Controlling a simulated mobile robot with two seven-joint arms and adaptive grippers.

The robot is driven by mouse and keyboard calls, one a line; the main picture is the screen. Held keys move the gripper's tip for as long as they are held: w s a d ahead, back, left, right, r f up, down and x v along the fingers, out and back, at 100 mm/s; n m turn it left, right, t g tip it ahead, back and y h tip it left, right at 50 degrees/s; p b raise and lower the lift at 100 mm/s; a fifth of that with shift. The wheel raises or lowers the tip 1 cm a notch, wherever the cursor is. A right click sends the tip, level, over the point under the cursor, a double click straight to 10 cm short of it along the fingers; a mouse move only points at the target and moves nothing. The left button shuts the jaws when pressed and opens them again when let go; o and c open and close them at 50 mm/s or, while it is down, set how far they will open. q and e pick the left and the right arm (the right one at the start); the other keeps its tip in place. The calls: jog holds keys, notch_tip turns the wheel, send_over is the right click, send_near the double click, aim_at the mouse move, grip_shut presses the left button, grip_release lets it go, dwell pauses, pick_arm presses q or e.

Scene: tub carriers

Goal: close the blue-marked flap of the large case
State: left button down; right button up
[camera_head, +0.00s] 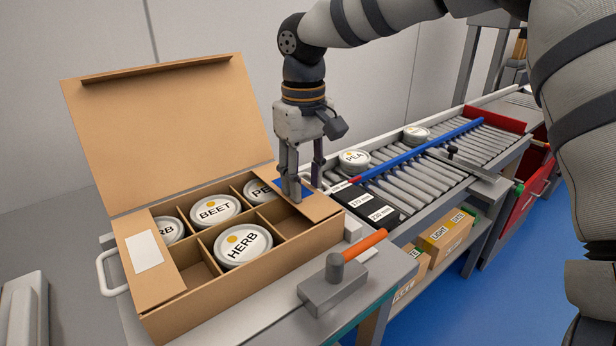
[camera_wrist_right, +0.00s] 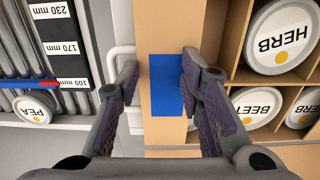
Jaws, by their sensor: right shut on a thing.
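The large case (camera_head: 221,291) is a brown cardboard box with its big lid (camera_head: 170,125) raised at the back. The blue-marked flap (camera_head: 317,209) lies folded inward, about flat, over the case's right end. Its blue patch (camera_wrist_right: 165,84) shows between the fingers in the right wrist view. The opposite flap (camera_head: 152,262), with a white label, is also folded in. My left gripper is not in view.
Tubs BEET (camera_head: 214,209) and HERB (camera_head: 242,245), among others, sit in the case's divided compartments. A grey block with an orange handle (camera_head: 360,245) stands in front. A roller conveyor (camera_head: 400,180) with tubs and a blue rail runs to the right.

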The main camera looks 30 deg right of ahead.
jog(key=shift+a+f, duration=0.15)
jog(key=shift+a, duration=0.15)
grip_shut()
jog(key=shift+o, duration=1.5)
grip_release()
jog(key=shift+a, duration=0.15)
jog(key=o, duration=1.2)
jog(key=shift+f, duration=0.1)
jog(key=shift+o, duration=0.2)
notch_tip(320, 180, up, 12)
